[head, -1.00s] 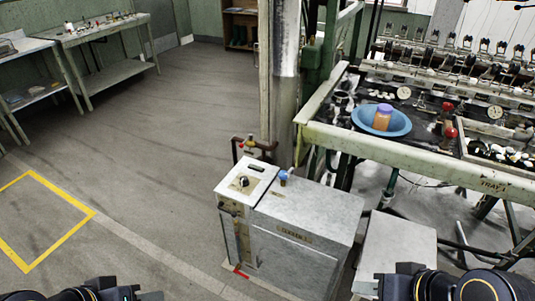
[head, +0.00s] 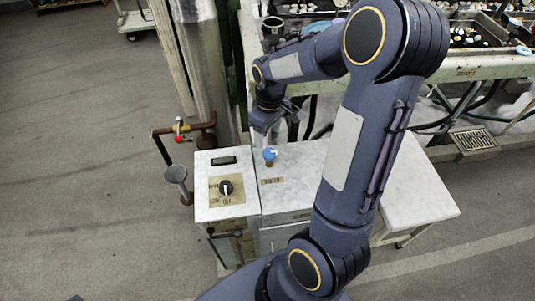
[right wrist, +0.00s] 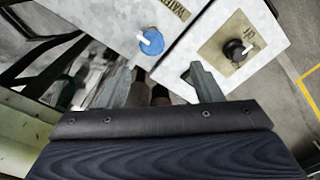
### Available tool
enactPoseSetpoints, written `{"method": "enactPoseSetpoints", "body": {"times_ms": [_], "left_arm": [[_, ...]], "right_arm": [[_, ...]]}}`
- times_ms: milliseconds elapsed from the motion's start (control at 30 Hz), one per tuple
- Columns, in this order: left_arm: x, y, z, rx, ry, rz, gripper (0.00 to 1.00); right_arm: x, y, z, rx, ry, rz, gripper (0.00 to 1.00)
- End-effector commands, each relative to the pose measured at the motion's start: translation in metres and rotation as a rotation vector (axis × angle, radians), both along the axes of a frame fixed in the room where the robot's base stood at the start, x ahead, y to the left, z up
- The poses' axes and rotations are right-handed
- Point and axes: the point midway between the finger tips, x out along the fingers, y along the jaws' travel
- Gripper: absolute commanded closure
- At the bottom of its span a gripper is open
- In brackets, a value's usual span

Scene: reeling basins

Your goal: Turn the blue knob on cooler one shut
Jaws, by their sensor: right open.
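The blue knob (head: 269,155) with a pale handle stands on the light grey top of the cooler (head: 293,188), beside a small label. My right gripper (head: 272,118) is just behind the knob in the head view, apart from it and partly hidden by its own wrist. In the right wrist view the gripper (right wrist: 163,78) is open and empty, its two fingers wide apart. The blue knob (right wrist: 151,42) shows there beyond the fingertips, nearer the left finger. My left gripper is not in view.
A black dial (head: 226,187) sits on the control box left of the knob. A pipe with a red-handled valve (head: 179,130) and a pillar (head: 205,70) stand behind the box. The machine frame (head: 470,66) is at the right.

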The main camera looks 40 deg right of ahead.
Motion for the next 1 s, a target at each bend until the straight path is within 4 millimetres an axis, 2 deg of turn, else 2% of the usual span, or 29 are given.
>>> {"method": "enactPoseSetpoints", "body": {"times_ms": [33, 267, 600, 767, 1000], "left_arm": [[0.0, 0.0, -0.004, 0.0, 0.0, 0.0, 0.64], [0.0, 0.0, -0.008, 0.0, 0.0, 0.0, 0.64], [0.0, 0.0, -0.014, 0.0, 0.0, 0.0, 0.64], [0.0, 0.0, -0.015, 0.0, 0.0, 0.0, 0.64], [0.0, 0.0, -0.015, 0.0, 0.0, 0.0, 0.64]], "right_arm": [[0.004, -0.005, -0.012, -0.014, 0.018, 0.016, 0.41], [0.008, -0.01, -0.037, -0.031, 0.038, 0.037, 0.41], [0.007, -0.009, -0.088, -0.029, 0.037, 0.036, 0.41], [0.007, -0.009, -0.097, -0.029, 0.035, 0.036, 0.41], [0.007, -0.009, -0.098, -0.029, 0.034, 0.036, 0.41]]}}
